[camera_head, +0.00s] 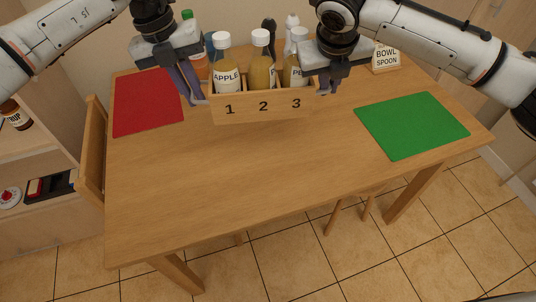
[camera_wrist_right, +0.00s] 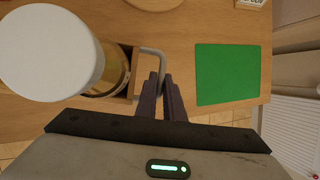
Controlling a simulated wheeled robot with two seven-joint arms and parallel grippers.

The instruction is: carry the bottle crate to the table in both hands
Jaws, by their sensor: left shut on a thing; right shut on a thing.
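The wooden bottle crate (camera_head: 262,107), marked 1, 2 and 3 on its front, holds several white-capped bottles, one labelled APPLE (camera_head: 227,75). It is over the far part of the wooden table (camera_head: 240,170) and appears held just above it, with a shadow beneath. My left gripper (camera_head: 200,95) is shut on the crate's left end. My right gripper (camera_head: 326,88) is shut on the right end. In the right wrist view, its fingers (camera_wrist_right: 161,95) close on a grey bent handle (camera_wrist_right: 151,62), and a white cap hides part of the crate.
A red mat (camera_head: 147,103) lies on the table's left and a green mat (camera_head: 412,124) on its right. A BOWL SPOON sign (camera_head: 386,58) stands at the back right. The table's middle and front are bare. A chair (camera_head: 92,150) and a shelf (camera_head: 40,170) stand at the left.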

